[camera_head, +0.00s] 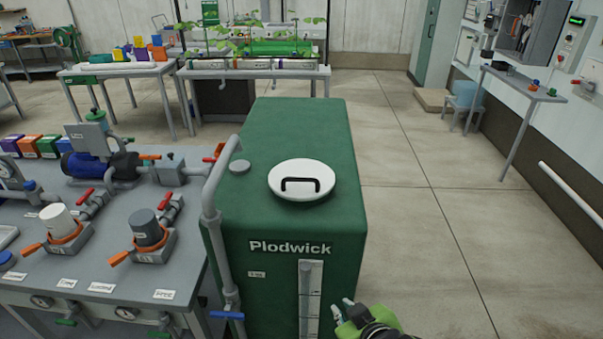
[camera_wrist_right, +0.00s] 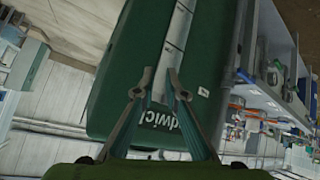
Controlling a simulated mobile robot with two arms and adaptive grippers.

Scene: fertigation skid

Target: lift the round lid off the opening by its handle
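The round white lid (camera_head: 302,172) lies flat on top of the green tank (camera_head: 345,235), covering the opening, which is hidden. Its black bar handle (camera_head: 300,181) stands up from the lid's middle. My right gripper (camera_head: 343,308) is in front of the tank, low and to the right, well below the lid and apart from it. In the right wrist view its two fingers (camera_wrist_right: 160,76) are spread with a gap and nothing between them. The tank's front and its lettering show behind them; the lid does not show there. My left gripper is in neither view.
A grey pipe (camera_head: 212,205) runs up the tank's left front corner. The grey bench (camera_head: 110,240) with pumps and valves stands at the left. A plant table (camera_head: 255,72) stands behind.

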